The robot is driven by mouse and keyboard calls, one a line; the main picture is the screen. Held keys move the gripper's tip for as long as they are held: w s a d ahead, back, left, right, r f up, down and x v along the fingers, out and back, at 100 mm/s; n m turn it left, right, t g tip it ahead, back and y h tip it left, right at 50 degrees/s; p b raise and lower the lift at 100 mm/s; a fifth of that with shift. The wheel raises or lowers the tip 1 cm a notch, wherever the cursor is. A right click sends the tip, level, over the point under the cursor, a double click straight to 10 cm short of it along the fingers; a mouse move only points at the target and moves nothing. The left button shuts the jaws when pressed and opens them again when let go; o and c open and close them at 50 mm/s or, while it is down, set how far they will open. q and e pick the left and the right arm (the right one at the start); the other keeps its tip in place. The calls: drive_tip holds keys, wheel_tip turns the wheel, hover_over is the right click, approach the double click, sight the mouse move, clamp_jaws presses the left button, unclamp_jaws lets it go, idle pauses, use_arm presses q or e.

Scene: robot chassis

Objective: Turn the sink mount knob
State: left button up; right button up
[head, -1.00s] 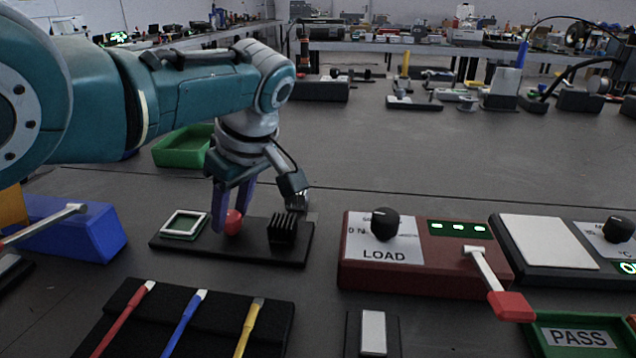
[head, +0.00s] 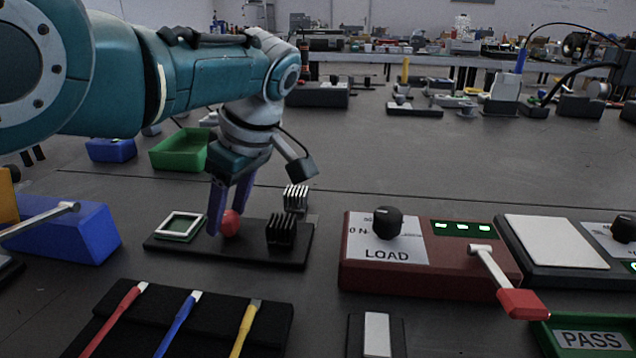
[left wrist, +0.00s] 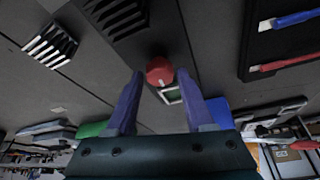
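The sink mount is a black plate (head: 190,250) on the bench in front of me. Its round red knob (head: 231,224) stands between a white-edged square frame (head: 180,227) and a black finned heat sink (head: 281,231). My left gripper (head: 227,220) points down at the knob, its two purple fingers open. In the left wrist view the fingers (left wrist: 160,76) are apart, with the red knob (left wrist: 159,71) at their tips and a small white mark on it. I cannot tell whether either finger touches the knob. My right gripper is not in view.
A silver finned heat sink (head: 296,198) stands just behind the plate. A red LOAD box (head: 430,279) with a black knob and lever is to the right. A black tool mat (head: 190,330) lies in front, a blue box (head: 75,235) left, a green tray (head: 180,149) behind.

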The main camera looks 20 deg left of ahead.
use_arm(q)
drive_tip(key=shift+o, duration=1.1)
drive_tip(key=p+v, duration=0.5)
drive_tip(key=v, duration=0.5)
